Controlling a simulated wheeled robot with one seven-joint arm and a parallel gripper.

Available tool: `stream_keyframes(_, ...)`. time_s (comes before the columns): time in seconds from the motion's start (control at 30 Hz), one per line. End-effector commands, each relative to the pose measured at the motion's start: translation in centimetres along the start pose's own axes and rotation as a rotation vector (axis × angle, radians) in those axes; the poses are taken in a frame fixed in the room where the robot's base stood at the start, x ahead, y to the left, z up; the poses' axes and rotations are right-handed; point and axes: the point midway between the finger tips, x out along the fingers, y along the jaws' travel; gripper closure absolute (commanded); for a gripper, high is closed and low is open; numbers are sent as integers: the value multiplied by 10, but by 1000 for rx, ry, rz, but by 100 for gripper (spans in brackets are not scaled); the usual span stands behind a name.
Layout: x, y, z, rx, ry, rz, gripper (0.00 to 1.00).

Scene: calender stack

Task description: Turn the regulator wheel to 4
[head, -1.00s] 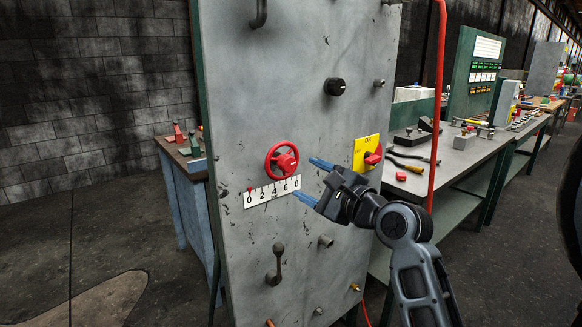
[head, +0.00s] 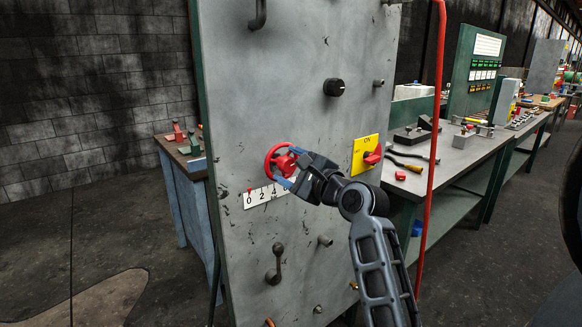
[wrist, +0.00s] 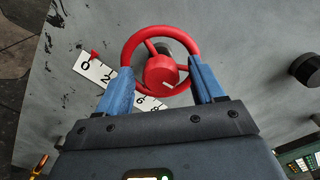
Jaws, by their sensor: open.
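The red regulator wheel (head: 272,163) is on the grey upright panel. In the wrist view the wheel (wrist: 161,29) has a round red hub with a short white mark. Under it is a white scale (head: 257,197) with numbers from 0 upward; a small red pointer (wrist: 95,56) is at 0. My gripper (head: 287,167) is at the wheel, its blue fingers on either side of the hub, overlapping the rim in the wrist view (wrist: 160,82). The fingers are apart, with the hub between them. I cannot tell whether they touch the wheel. The gripper hides the scale's right end.
A black knob (head: 334,87) is above right of the wheel. A yellow plate (head: 365,152) with a red switch (head: 372,157) is to the right. A dark lever (head: 275,265) and a short pipe stub (head: 325,241) are below. A red pipe (head: 436,110) runs at the panel's right.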

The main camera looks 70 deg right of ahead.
Motion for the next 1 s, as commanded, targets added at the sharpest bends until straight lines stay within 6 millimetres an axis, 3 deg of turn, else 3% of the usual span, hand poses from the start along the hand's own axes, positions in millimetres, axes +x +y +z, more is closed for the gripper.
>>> stream_keyframes(0.07,0,0,0,0,0,0,36)
stream_keyframes(0.6,0,0,0,-1,1,0,88)
stream_keyframes(1.0,0,0,0,-78,1,1,88)
